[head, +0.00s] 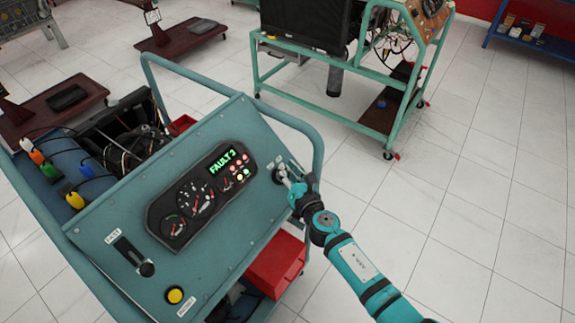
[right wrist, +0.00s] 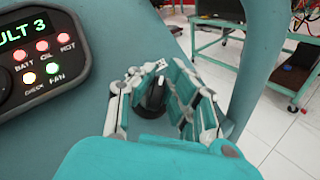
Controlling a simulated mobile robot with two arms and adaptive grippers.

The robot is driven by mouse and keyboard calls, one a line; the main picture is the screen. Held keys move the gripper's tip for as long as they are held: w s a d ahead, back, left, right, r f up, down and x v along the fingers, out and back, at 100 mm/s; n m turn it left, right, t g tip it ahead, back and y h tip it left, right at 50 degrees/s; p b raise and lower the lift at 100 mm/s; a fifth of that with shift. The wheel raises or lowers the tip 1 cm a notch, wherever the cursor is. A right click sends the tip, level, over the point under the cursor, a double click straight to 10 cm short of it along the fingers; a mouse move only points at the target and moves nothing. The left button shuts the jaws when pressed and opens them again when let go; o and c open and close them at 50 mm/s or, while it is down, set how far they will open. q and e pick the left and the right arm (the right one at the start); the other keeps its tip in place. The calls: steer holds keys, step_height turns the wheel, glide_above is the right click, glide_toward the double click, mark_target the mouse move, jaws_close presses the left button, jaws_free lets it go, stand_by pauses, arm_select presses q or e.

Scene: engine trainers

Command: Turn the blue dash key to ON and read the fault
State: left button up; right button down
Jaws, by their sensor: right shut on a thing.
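The blue-green dash panel (head: 125,235) tilts toward me on a wheeled trainer. Its black gauge cluster (head: 200,193) has a lit green display (head: 222,160) reading "FAULT 3". The right wrist view shows "ULT 3" on the display (right wrist: 22,28), with lamps labelled BATT, OIL, HOT, CHECK and FAN below; the upper ones glow red. The black key knob (right wrist: 153,98) stands on the panel right of the cluster. My right gripper (head: 287,176) is shut on it, one finger on each side in the right wrist view (right wrist: 155,88). The key's position labels are hidden or unreadable. My left gripper is not in view.
A lever slot (head: 132,255) and a yellow button (head: 175,295) are on the panel. A tube rail (head: 300,125) curves behind its right edge. A red box (head: 275,265) sits below. Another trainer (head: 400,130) stands at the back. Floor at right is clear.

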steer(key=shift+a, duration=0.1)
stand_by(0.4)
steer(key=c, duration=1.4)
jaws_free()
steer(key=shift+o, duration=0.2)
steer(key=v, duration=1.2)
steer(key=shift+s+a, duration=0.1)
steer(key=shift+a, duration=0.05)
